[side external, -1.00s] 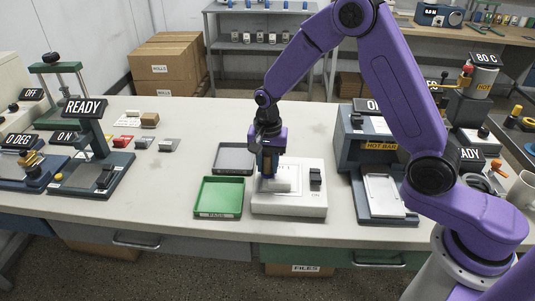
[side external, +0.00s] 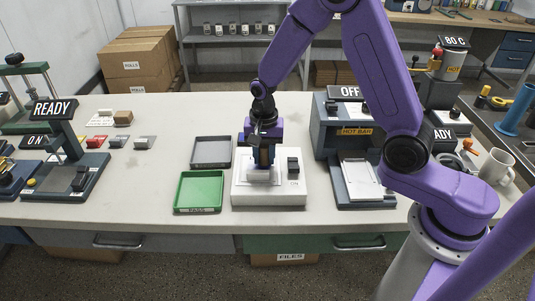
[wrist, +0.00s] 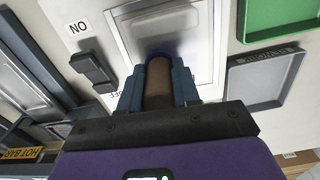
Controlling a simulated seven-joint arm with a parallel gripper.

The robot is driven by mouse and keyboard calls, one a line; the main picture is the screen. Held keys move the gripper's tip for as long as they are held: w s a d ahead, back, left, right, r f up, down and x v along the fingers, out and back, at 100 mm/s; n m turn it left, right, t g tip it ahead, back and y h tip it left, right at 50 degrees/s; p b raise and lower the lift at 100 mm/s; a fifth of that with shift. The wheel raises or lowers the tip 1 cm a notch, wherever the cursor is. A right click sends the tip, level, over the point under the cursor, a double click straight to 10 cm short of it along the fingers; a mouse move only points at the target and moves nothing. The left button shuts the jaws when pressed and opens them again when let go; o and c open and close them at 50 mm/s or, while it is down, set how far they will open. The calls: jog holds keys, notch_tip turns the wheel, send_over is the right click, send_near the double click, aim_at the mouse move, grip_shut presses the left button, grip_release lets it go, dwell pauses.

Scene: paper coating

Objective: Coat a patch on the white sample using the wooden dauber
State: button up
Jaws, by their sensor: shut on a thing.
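My gripper (side external: 264,155) is shut on the wooden dauber (wrist: 158,78), a brown cylinder held between blue fingers in the wrist view. The dauber's tip reaches down at the white sample (wrist: 163,24), which lies on the plate of a white device (side external: 269,195). A slightly greyer rounded patch shows on the sample. The contact between tip and sample is hidden or too dark to tell. The device has a black switch (side external: 293,166) to the right of the sample.
A green tray (side external: 199,207) stands left of the device, with a grey tray (side external: 211,138) behind it. A hot bar unit (side external: 345,136) marked OFF stands to the right. A READY press (side external: 68,180) stands far left.

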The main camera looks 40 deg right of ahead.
jog(key=w+a, duration=0.3)
jog(key=shift+w+a, duration=0.2)
jog(key=shift+w, duration=0.25)
jog(key=shift+s+d, duration=0.1)
jog(key=shift+d, duration=0.15)
jog(key=shift+s+d, duration=2.4)
jog(key=shift+s, duration=0.05)
jog(key=w+a, duration=0.5)
jog(key=shift+w+a+r, duration=0.15)
jog(key=shift+r, duration=0.05)
notch_tip(320, 180, up, 8)
jog(key=shift+f, duration=0.2)
